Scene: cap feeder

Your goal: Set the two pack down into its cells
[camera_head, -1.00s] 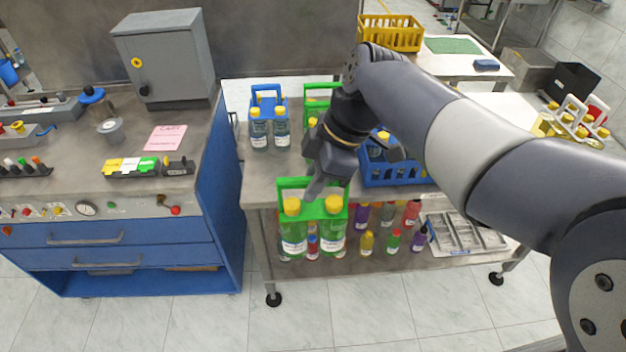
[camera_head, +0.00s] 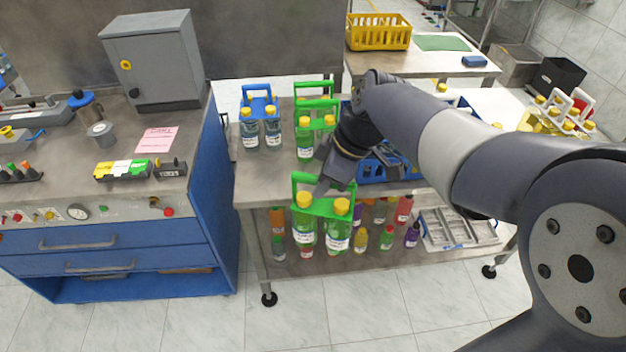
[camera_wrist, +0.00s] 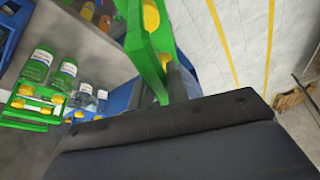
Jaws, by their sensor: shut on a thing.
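The held two pack is a green carrier (camera_head: 322,207) with two green bottles (camera_head: 304,228) under yellow caps. It hangs slightly tilted in front of the table's near edge, above the floor. My gripper (camera_head: 326,188) is shut on the carrier's handle; the fingertips are partly hidden. In the wrist view the green carrier (camera_wrist: 140,45) shows close up at the top. A blue crate (camera_head: 368,170) stands on the table behind my gripper, partly hidden by my arm. I cannot make out its empty cells.
Another green pack (camera_head: 305,143) and a blue pack (camera_head: 260,105) stand on the table (camera_head: 262,185). Several small bottles (camera_head: 361,241) and a grey tray (camera_head: 452,232) are on the lower shelf. A blue cabinet (camera_head: 212,200) is left; a yellow crate (camera_head: 378,37) stands behind.

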